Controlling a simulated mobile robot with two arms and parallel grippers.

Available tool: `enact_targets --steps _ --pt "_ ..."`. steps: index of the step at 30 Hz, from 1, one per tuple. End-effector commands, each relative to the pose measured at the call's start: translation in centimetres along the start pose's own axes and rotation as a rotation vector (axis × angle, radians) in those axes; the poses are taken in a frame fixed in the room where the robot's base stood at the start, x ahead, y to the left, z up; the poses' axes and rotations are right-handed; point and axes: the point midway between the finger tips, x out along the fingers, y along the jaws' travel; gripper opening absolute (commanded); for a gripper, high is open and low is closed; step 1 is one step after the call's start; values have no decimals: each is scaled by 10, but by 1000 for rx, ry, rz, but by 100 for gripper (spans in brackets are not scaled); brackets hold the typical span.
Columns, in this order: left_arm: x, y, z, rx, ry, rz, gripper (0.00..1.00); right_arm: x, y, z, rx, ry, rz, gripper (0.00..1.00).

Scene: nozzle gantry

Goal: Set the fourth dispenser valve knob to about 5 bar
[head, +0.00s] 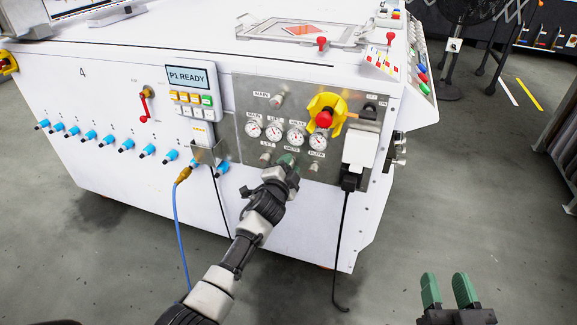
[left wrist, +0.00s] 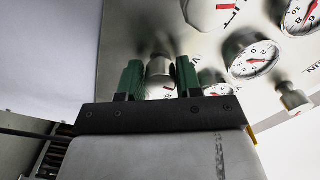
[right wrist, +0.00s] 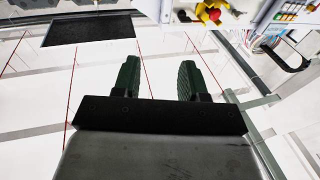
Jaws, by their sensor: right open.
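The regulator panel (head: 245,95) on the white machine carries several round gauges, with small metal knobs above and below them. My left gripper (head: 288,162) is at the lower row of knobs, covering one between the left knob (head: 265,158) and the right knob (head: 314,168). In the left wrist view its green fingers (left wrist: 160,80) stand on both sides of a metal knob (left wrist: 160,68), very close to it; whether they grip it is unclear. A gauge (left wrist: 250,55) shows beside it; its reading is too small to tell. My right gripper (head: 447,291) is open and empty, away from the panel.
Several blue fittings (head: 90,135) line the machine's left front. A blue hose (head: 178,235) hangs left of my left arm.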

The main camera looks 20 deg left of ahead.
Motion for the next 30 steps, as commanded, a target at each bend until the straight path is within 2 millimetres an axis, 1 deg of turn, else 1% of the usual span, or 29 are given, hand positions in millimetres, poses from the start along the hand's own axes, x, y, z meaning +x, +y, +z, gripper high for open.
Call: enact_targets --steps 1,3,4,14,17,23,30 --pt "0 1 0 -1 -1 1 43 0 0 0 0 0 0 43" --pt "0 0 0 -1 0 1 54 0 0 0 0 0 0 43" --pt "0 0 0 -1 0 1 56 0 0 0 0 0 0 43" --pt "-2 -1 0 -1 0 -1 56 0 0 0 0 -4 0 43" --pt "-8 -1 0 -1 0 0 56 -2 2 8 -3 -65 4 43" --pt "-30 -2 -1 -1 0 1 56 -10 6 30 -6 -257 16 43" --pt "-67 -1 0 -1 -1 1 56 -30 12 58 -6 -518 31 43"
